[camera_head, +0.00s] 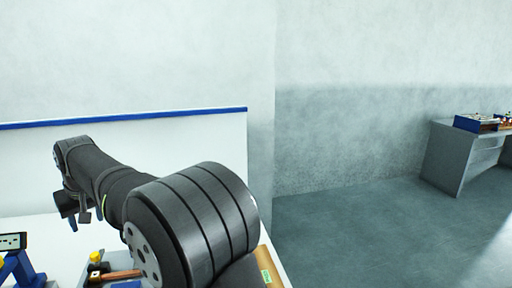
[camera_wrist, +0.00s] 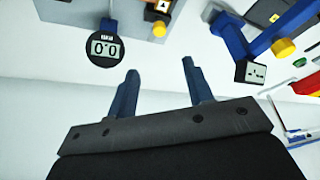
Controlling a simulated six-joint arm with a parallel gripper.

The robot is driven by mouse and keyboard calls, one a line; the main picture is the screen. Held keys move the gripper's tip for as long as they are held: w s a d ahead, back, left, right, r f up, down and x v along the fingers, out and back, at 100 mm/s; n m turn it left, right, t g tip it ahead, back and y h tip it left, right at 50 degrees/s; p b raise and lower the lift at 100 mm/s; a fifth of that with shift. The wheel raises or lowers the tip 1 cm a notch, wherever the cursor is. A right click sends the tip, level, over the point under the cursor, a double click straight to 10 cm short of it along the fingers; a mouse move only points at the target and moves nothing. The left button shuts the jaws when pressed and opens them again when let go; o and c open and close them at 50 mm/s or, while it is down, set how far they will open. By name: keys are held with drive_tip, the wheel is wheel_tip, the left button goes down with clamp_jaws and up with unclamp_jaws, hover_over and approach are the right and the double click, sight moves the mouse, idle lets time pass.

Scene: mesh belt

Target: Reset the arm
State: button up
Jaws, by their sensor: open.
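My gripper (camera_head: 79,217) hangs at the far end of my dark arm, at the left of the head view, over the white bench (camera_head: 40,225). In the wrist view my gripper (camera_wrist: 160,68) shows its two blue-grey fingers spread apart. Nothing is between them. A round black digital gauge (camera_wrist: 105,47) with a lit display lies beyond the left finger, apart from it. A blue stand with a white-faced socket block (camera_wrist: 256,73) and yellow knobs is to the right.
In the head view a blue stand (camera_head: 20,270) and a brown-handled tool (camera_head: 118,275) are at the bench front. A white panel with a blue top edge (camera_head: 190,115) stands behind. A grey desk (camera_head: 447,155) is far right, with open floor between.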

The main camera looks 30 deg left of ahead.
drive_tip(key=shift+s+a+f+m+t, duration=0.2)
drive_tip(key=shift+s+f+m+t, duration=0.25)
drive_tip(key=shift+m, duration=0.45)
drive_tip(key=shift+s+a+f+m+t, duration=0.2)
drive_tip(key=shift+s+m, duration=0.3)
drive_tip(key=shift+m, duration=0.4)
drive_tip(key=o, duration=1.2)
drive_tip(key=shift+c, duration=0.2)
drive_tip(key=w+d+f+m+g+h, duration=0.1)
drive_tip(key=w+d+m+h, duration=0.1)
drive_tip(key=w+d+m, duration=0.95)
drive_tip(key=w+d+f+m+g+h, duration=0.1)
drive_tip(key=w+d+f+m+h, duration=0.1)
drive_tip(key=w+d+m, duration=0.9)
drive_tip(key=shift+n, duration=0.55)
drive_tip(key=f, duration=0.9)
drive_tip(key=shift+s+d+f, duration=0.15)
drive_tip(key=shift+s+d, duration=0.1)
drive_tip(key=shift+d, duration=0.15)
